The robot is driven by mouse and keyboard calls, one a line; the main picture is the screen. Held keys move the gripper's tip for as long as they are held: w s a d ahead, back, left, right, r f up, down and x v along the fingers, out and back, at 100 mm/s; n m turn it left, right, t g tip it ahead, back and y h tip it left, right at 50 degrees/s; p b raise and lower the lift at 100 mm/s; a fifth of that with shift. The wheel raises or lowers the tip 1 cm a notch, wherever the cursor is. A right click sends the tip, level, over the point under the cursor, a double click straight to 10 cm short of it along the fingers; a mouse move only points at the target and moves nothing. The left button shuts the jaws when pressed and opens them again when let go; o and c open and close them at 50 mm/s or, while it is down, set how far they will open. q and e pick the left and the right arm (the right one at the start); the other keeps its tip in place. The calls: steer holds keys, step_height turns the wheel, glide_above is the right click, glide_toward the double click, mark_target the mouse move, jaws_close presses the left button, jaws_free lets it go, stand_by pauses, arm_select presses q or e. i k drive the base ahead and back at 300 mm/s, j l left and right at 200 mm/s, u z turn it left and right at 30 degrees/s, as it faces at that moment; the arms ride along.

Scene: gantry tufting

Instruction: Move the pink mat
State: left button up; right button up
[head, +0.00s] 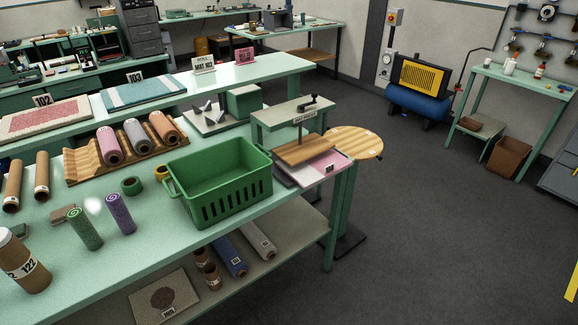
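A flat mat (336,162), pink with a paler front part, lies at the right end of the green table, partly under the wooden plate (303,149) of a small hand press. A small dark-marked label sits on its front part. The plate and press hide much of it. A second mat (46,119), pinkish red with a pale border and tagged 102, lies on the back table at the left. A pink roll (108,146) rests in a wooden rack. Neither of my grippers is in view.
A green basket (220,182) stands just left of the press. A round wooden board (355,142) is close behind the mat on the right. Green and purple rolls (121,214) stand at front left. Rolls lie on the lower shelf (265,249). The floor (440,220) at right is clear.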

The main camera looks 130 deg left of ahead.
mark_target(309, 172)
steer(key=k+l+u, duration=0.1)
steer(key=u, duration=3.9)
steer(key=i+u, duration=0.1)
steer(key=u, duration=0.3)
steer(key=l+u, duration=0.1)
steer(key=u, duration=0.3)
steer(key=i+l+u, duration=0.15)
steer(key=u, duration=0.25)
